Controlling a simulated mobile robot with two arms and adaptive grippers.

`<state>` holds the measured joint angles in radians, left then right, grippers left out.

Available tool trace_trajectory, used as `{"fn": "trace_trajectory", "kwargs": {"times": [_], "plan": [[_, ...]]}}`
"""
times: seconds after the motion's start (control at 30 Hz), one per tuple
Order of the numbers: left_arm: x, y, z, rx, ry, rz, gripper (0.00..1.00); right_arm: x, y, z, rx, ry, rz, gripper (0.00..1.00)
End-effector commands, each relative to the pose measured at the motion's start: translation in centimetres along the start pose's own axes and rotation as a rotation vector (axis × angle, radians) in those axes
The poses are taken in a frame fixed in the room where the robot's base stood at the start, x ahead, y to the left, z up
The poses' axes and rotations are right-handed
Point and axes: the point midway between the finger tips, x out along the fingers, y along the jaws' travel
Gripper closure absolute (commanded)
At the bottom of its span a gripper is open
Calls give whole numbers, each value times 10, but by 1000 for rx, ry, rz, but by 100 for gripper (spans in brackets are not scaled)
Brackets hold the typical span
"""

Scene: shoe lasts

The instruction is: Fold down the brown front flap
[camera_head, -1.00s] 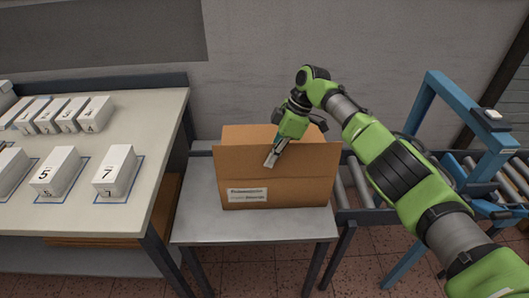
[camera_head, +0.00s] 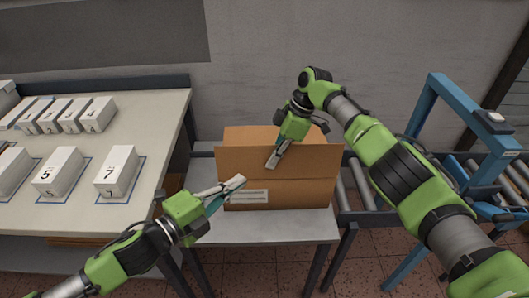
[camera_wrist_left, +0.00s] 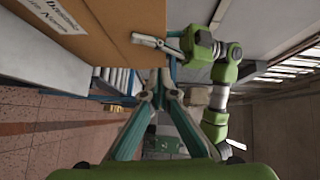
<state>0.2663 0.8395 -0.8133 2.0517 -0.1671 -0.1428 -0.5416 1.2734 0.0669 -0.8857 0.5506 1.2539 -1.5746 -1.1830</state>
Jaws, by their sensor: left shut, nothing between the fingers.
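The open cardboard box (camera_head: 310,192) stands on a small grey table, its labelled front facing me. Its brown front flap (camera_head: 235,161) stands up along the front rim and hides most of the inside. My left gripper (camera_head: 241,181) is shut and empty, in front of the box's left part, near the base of the flap. It also shows in the left wrist view (camera_wrist_left: 167,84), with the box's printed face at upper left. My right gripper (camera_head: 271,163) hangs from above at the flap's middle, fingers pointing down. I cannot tell whether its fingers are apart or touch the flap.
A bench (camera_head: 100,218) at the left holds several numbered white blocks. A roller conveyor (camera_head: 360,190) with a blue frame (camera_head: 425,105) stands at the right. The grey table (camera_head: 215,228) has a narrow bare strip around the box.

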Motion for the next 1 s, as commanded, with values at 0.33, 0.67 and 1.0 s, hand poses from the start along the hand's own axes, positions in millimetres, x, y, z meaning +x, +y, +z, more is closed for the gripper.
{"fn": "trace_trajectory", "kwargs": {"times": [0.33,0.67,1.0], "plan": [[36,-14,-6,29,18,-17,100,0,0,0,0,1,-2,100],[104,-13,-3,29,14,-13,100,0,0,0,0,1,-2,100],[126,-14,21,27,16,-12,100,0,0,0,0,1,-2,100]]}}
